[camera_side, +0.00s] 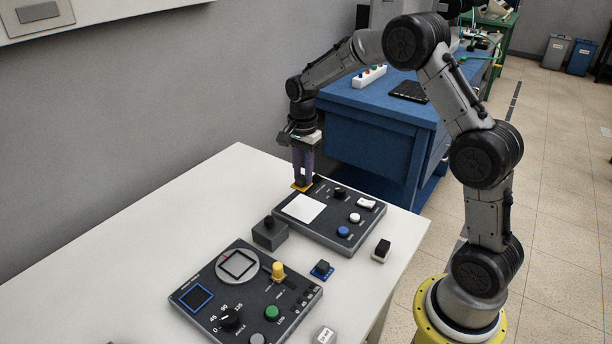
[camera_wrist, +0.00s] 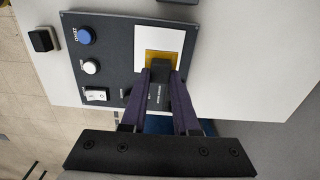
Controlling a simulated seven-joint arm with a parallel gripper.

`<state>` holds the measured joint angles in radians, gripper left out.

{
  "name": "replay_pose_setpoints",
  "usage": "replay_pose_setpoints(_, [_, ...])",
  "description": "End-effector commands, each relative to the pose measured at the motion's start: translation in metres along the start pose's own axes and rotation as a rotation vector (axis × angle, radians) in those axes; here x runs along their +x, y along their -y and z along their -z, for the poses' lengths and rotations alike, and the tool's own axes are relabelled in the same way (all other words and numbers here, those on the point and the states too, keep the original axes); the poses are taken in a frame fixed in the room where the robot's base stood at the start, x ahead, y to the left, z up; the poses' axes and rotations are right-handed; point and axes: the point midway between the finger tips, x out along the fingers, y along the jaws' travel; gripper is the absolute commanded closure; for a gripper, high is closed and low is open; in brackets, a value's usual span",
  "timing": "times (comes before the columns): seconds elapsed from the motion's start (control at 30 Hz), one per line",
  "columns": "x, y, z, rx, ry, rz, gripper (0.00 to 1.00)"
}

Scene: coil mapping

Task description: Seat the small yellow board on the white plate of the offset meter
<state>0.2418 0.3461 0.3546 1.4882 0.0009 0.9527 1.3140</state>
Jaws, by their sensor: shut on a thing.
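The offset meter (camera_side: 345,232) is a dark panel on the white table, with a square white plate (camera_side: 303,208) on its left part. The plate also shows in the wrist view (camera_wrist: 160,36). My gripper (camera_side: 303,180) points down, its purple fingers shut on the black block of the small yellow board (camera_side: 300,187). In the wrist view the yellow board (camera_wrist: 152,55) overlaps part of the white plate, and white shows around it. In the side view the board is at the plate's far edge, by the panel's back corner. Its exact height above the panel is unclear.
The meter carries a black knob (camera_side: 339,192), white and blue buttons and a rocker switch. A dark grey box (camera_side: 269,233) stands close to its left.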

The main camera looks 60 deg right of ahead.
Motion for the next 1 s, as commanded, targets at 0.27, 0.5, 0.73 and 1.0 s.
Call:
replay_pose_setpoints(0.27, [0.016, -0.004, 0.006, 0.016, 0.0, -0.001, 1.0])
replay_pose_setpoints(0.5, [0.037, -0.004, 0.005, 0.015, 0.001, -0.002, 1.0])
replay_pose_setpoints(0.73, [0.054, -0.004, 0.005, 0.015, 0.0, -0.001, 1.0])
replay_pose_setpoints(1.0, [0.063, -0.004, 0.005, 0.015, 0.0, 0.001, 1.0])
